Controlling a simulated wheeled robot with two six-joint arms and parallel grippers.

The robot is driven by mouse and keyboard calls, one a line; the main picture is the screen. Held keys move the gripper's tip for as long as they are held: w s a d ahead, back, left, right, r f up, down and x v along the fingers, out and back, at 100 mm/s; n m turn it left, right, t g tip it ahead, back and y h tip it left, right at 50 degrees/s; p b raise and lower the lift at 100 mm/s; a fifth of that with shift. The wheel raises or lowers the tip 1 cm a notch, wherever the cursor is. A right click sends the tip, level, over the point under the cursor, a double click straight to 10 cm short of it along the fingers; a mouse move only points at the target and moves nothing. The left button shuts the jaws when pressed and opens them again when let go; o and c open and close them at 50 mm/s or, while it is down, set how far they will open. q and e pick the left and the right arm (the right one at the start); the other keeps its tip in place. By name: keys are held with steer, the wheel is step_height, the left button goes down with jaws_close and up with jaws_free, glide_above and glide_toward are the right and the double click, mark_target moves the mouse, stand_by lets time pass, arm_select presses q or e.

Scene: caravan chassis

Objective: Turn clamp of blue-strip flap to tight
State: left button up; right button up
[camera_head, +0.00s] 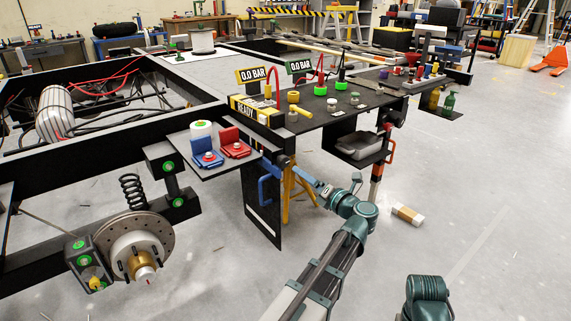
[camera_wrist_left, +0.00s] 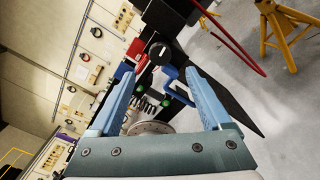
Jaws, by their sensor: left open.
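The flap also shows in the left wrist view (camera_wrist_left: 235,108), with the blue handle (camera_wrist_left: 183,88). A round black clamp knob (camera_wrist_left: 158,51) with a small pale mark faces the left wrist camera; its tight or loose setting cannot be told. My left gripper (camera_head: 290,168) is just in front of the table corner. Its blue fingers are spread (camera_wrist_left: 160,73), with the knob beyond and between them, apparently not gripped. My right gripper is out of frame.
Red (camera_head: 234,145) and blue (camera_head: 207,156) blocks sit on the plate by the brake disc (camera_head: 135,248). Yellow stands (camera_head: 298,188) are behind the flap. A grey tray (camera_head: 358,146) is on a lower shelf. A small box (camera_head: 408,213) lies on the open floor.

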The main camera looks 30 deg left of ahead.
mark_target(286, 163)
arm_select(q)
steer(key=x, duration=1)
steer(key=shift+a, duration=0.15)
jaws_close()
steer(key=shift+m, duration=0.8)
jaws_free()
